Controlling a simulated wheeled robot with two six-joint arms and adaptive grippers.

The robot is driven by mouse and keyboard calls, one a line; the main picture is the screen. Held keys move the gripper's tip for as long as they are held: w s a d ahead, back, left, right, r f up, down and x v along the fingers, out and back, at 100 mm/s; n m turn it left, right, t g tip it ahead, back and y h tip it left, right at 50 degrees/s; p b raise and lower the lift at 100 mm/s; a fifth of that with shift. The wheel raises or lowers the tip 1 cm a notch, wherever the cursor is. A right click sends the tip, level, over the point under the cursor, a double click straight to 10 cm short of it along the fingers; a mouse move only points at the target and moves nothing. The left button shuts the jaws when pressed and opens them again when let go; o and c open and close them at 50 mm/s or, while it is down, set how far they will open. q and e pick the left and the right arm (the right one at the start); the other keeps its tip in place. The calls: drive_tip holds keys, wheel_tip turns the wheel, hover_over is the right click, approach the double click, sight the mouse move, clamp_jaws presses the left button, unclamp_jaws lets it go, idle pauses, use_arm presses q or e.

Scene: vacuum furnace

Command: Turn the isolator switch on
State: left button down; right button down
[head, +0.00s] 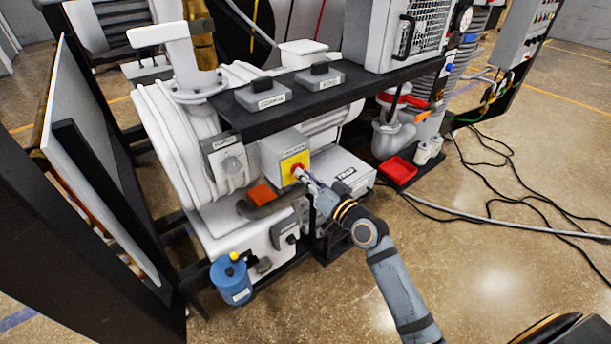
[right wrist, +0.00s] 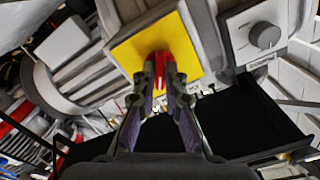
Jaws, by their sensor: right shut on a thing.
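The isolator switch is a grey box (head: 273,149) with a yellow plate (head: 289,160) and a red handle (head: 298,169), on the machine below the black shelf. In the right wrist view the yellow plate (right wrist: 190,45) fills the upper middle and the red handle (right wrist: 161,62) stands out from it. My right gripper (head: 302,174) reaches the handle from the front right. In the right wrist view its fingers (right wrist: 161,85) are shut on the red handle, one on each side, hiding part of it. My left gripper is not in view.
A grey box with a round knob (head: 226,158) sits left of the isolator. The black shelf (head: 310,97) overhangs above. A blue container (head: 231,281) stands at lower left, a red tray (head: 398,171) at right. Black cables (head: 497,170) lie on the otherwise open floor at right.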

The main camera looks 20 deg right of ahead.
idle(0.3)
drive_tip(key=c, duration=1.4)
unclamp_jaws()
drive_tip(key=v, duration=0.7)
drive_tip(key=shift+s+d, duration=0.1)
drive_tip(key=shift+s, duration=0.15)
